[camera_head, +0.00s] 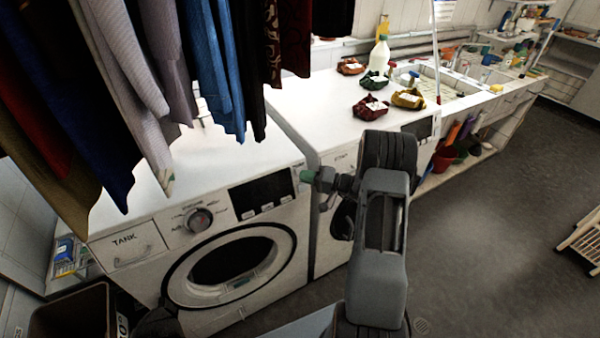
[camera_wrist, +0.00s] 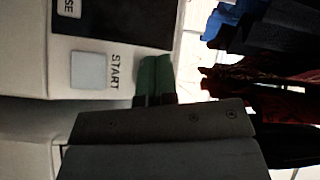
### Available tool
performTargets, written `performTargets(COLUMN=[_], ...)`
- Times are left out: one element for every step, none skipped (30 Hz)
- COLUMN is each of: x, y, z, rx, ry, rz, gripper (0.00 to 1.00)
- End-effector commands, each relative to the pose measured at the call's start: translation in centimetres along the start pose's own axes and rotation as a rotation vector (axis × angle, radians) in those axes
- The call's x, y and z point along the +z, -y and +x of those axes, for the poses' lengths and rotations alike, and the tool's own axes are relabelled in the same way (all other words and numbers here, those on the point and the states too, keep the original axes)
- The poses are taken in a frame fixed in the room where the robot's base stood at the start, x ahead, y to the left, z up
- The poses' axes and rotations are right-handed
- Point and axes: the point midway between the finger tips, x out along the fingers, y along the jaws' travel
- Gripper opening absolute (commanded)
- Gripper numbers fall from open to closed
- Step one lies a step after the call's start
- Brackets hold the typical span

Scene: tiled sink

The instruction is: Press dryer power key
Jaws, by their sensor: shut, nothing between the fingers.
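The front-loading machine marked TANK (camera_head: 145,255) stands at the left in the head view, with a round knob (camera_head: 198,221) and a dark display (camera_head: 262,193) on its panel. Several small pale keys (camera_head: 267,207) sit under the display. No power label is readable. My gripper (camera_head: 308,176) is at the upper right end of this panel, its green fingertips together and empty. In the wrist view the green fingertips (camera_wrist: 153,75) are beside the word START and a pale square key (camera_wrist: 88,70), apart from that key. Whether the tips touch the machine cannot be told.
Hanging clothes (camera_head: 120,90) cover the upper left, above the machine's top. A sink counter (camera_head: 470,100) runs beyond.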

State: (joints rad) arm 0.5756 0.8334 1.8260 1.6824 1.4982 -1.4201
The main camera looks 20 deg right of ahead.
Motion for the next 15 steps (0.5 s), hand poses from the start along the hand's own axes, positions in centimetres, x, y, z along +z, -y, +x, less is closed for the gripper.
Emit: performTargets(x=[0.1, 0.2, 0.4, 0.5, 0.7, 0.9, 1.1, 1.2, 1.4, 1.6, 1.8, 2.0, 2.1, 2.2, 2.4], y=[0.1, 0.2, 0.4, 0.5, 0.7, 0.9, 1.1, 1.2, 1.4, 1.6, 1.8, 1.9, 2.1, 2.2, 2.4], z=[-0.2, -0.3, -0.6, -0.8, -1.0, -1.3, -1.5, -1.8, -2.0, -2.3, -2.5, -2.8, -3.0, -3.2, -3.4], rx=[0.000, 0.000, 0.001, 0.001, 0.001, 0.000, 0.000, 0.000, 0.000, 0.000, 0.000, 0.000, 0.001, 0.001, 0.001], ry=[-0.001, -0.001, -0.001, -0.001, -0.001, -0.001, -0.002, -0.002, -0.002, -0.002, -0.001, -0.001, -0.001, -0.001, -0.001], rz=[0.000, 0.000, 0.001, 0.000, 0.000, 0.001, 0.001, 0.001, 0.000, 0.000, 0.000, 0.000, -0.001, -0.001, 0.000], gripper=[0.00, 0.00, 0.00, 0.00, 0.00, 0.00, 0.00, 0.00, 0.00, 0.00, 0.00, 0.00, 0.00, 0.00, 0.00])
